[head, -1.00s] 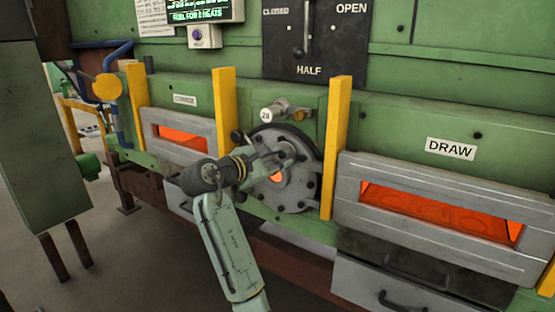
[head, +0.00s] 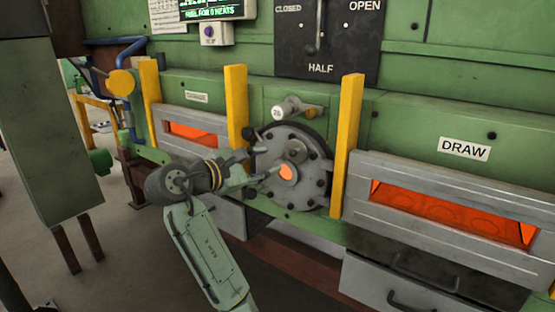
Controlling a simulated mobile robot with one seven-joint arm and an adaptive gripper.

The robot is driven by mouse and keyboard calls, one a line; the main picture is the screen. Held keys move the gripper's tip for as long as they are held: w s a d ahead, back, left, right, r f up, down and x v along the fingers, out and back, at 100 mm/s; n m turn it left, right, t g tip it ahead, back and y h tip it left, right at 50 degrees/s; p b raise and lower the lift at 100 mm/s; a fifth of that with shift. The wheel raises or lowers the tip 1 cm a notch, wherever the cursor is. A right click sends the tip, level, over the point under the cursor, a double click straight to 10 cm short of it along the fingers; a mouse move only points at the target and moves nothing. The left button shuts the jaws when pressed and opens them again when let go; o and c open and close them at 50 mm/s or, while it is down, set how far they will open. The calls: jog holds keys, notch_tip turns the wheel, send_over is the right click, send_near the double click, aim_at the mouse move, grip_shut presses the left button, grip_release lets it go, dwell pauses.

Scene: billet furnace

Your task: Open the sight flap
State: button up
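The round grey bolted sight port (head: 309,182) is on the green furnace front, between two yellow posts. Its small sight hole (head: 287,172) glows orange and is at least partly uncovered. A small grey disc (head: 297,150), which looks like the sight flap, sits just above and right of the hole. My gripper (head: 269,161) is at the left side of the port, with its fingers apart and nothing seen between them. The fingertips overlap the port's face in the picture; whether they touch it I cannot tell.
A knobbed fitting (head: 290,107) sticks out just above the port. Yellow posts (head: 347,145) stand on both sides. The glowing draw door (head: 440,205) is at the right and a smaller glowing door (head: 194,134) at the left. A lever panel (head: 327,38) hangs above.

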jog(key=v, duration=0.2)
jog(key=shift+s+a, duration=0.2)
jog(key=shift+a, duration=0.1)
